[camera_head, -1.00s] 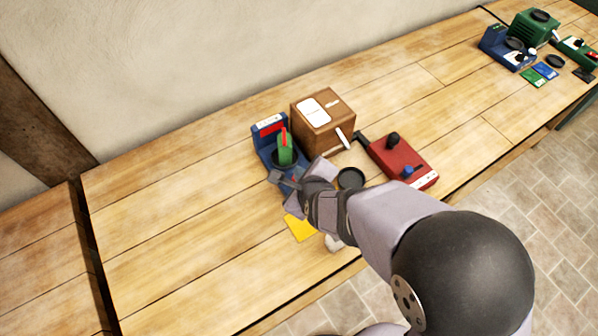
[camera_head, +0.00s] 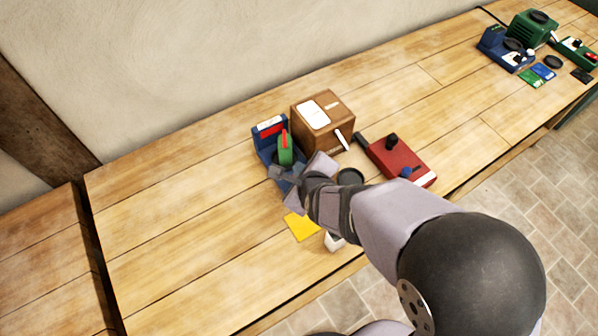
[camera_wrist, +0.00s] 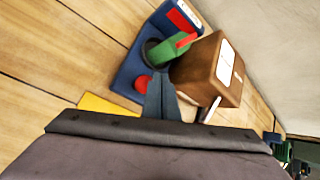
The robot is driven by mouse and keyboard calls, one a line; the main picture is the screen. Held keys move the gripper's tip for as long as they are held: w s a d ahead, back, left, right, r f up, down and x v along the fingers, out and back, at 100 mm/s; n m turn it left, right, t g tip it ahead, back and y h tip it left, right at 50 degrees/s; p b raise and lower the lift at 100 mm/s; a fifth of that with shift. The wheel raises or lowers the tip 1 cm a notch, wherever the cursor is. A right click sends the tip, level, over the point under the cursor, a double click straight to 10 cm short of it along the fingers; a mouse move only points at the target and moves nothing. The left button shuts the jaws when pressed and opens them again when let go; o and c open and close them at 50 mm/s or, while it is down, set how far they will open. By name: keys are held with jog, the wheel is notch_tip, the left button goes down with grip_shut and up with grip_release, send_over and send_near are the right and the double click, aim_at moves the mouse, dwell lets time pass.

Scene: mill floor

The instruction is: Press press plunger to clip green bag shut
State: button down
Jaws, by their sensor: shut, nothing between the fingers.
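The green bag (camera_head: 285,150) stands upright on the blue press (camera_head: 268,135), with a red strip at its top. The bag also shows in the wrist view (camera_wrist: 168,51), by a black round holder. A red round knob (camera_wrist: 143,84), which looks like the press plunger, sits on the blue base beside the fingers in the wrist view; the arm hides it in the head view. My gripper (camera_wrist: 160,78) is shut and empty, its tips over the blue base close to the knob. I cannot tell whether they touch it.
A brown wooden box (camera_head: 338,124) with a white lever stands right beside the press. A red device (camera_head: 398,160), a black dish (camera_head: 350,177) and a yellow card (camera_head: 301,227) lie nearby. Green and blue machines (camera_head: 535,28) stand far right. The bench's left part is clear.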

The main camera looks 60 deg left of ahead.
jog(key=shift+r+p, duration=1.7)
jog(key=shift+r, duration=0.85)
jog(key=w+d+n+h, duration=0.2)
jog(key=w+d+n, duration=0.1)
jog(key=w+d, duration=0.75)
jog(key=w+d+n+h, duration=0.3)
jog(key=w+d, duration=0.4)
jog(key=d, duration=0.7)
jog(key=s+d+n+g+h, duration=0.1)
jog(key=s+d+n+h, duration=0.1)
jog(key=d, duration=1.2)
jog(key=s+d+n+g+h, duration=0.1)
jog(key=s+d+n, duration=0.3)
jog(key=d, duration=1)
jog(key=shift+s+d+r+n+g+h, duration=0.3)
jog(key=shift+s+d+r+g+h, duration=0.1)
jog(key=shift+s, duration=0.45)
